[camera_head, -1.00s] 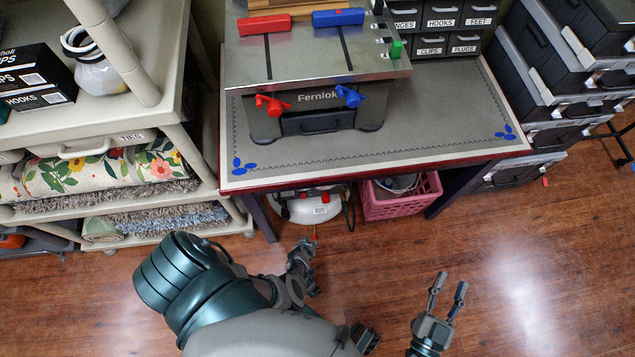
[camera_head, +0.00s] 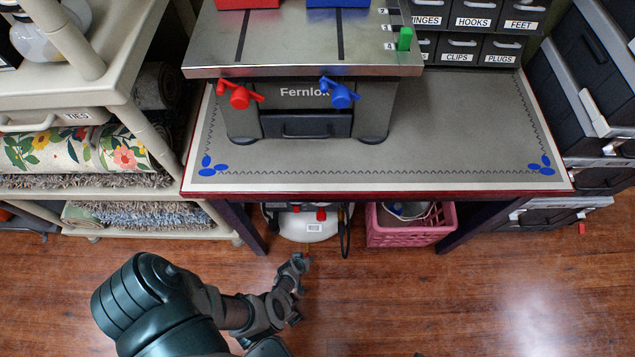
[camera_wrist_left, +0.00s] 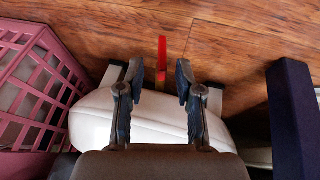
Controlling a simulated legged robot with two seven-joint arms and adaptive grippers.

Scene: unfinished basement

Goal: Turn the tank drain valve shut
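The white tank (camera_head: 312,229) stands on the floor under the table; part of it also shows in the left wrist view (camera_wrist_left: 92,122). Its drain valve has a straight red lever (camera_wrist_left: 162,52) with a brass-coloured part (camera_wrist_left: 161,76) at its near end, beside the tank. I cannot make out the valve in the head view. My left gripper (camera_head: 303,262) is low in front of the tank. In the left wrist view it is open (camera_wrist_left: 157,76), with one finger on each side of the valve and gaps visible between fingers and lever. My right gripper is out of view.
The table (camera_head: 400,187) overhangs the tank. A pink crate (camera_head: 410,232) stands to its right in the head view, with a dark table leg (camera_head: 240,228) to its left. A black hose (camera_head: 345,232) hangs beside the tank. The wooden floor (camera_head: 400,300) in front is clear.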

